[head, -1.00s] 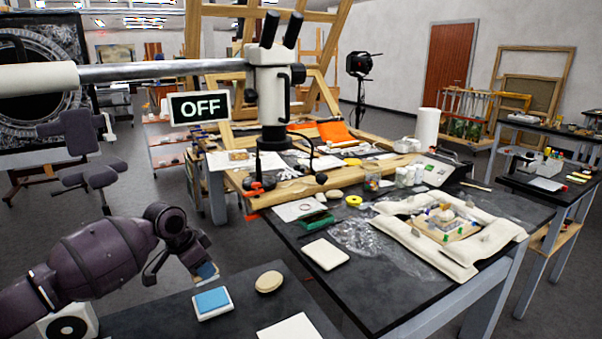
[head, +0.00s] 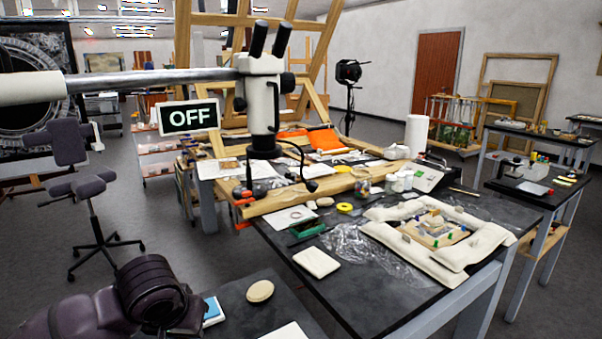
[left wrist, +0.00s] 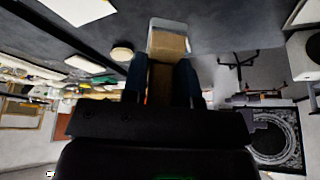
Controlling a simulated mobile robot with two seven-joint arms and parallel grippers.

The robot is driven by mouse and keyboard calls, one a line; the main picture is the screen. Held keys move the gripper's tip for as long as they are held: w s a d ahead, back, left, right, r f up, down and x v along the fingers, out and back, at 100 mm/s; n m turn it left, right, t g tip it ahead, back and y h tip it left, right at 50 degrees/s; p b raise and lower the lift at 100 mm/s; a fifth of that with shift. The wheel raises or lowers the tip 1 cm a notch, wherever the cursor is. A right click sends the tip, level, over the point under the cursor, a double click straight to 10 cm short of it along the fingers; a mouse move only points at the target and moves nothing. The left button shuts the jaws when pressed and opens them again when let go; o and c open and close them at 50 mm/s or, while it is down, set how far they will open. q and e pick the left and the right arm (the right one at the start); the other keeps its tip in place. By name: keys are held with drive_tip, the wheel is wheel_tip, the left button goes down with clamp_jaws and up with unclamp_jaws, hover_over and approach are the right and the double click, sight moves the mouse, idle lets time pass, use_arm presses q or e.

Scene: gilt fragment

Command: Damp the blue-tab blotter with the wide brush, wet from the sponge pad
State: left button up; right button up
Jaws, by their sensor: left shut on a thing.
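My left gripper (left wrist: 161,85) is shut on the wide brush, whose wooden handle and broad tan head (left wrist: 169,43) show in the left wrist view. The brush head overlaps the white tray of the sponge pad (left wrist: 167,24); I cannot tell if they touch. In the head view my left arm covers the gripper, the brush and most of the blue sponge pad (head: 213,311). The gilt fragment (head: 436,236) lies on the main table, with small coloured tabs standing on it. The blue-tab blotter is too small to make out surely. My right gripper is out of view.
A cream oval pad (head: 260,291) lies right of the sponge pad on the near dark table; it also shows in the left wrist view (left wrist: 122,53). A white pad (head: 317,262) and crumpled clear film lie before the fragment. Cream cushions (head: 400,248) surround it. A microscope (head: 263,95) overhangs the table.

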use_arm(q)
drive_tip(key=shift+s+a+f, duration=0.15)
drive_tip(key=shift+s+f, duration=0.35)
drive_tip(key=shift+f, duration=0.25)
drive_tip(key=shift+s+a+f, duration=0.15)
drive_tip(key=shift+s+f, duration=0.35)
drive_tip(key=shift+f, duration=0.2)
drive_tip(key=shift+a, duration=0.1)
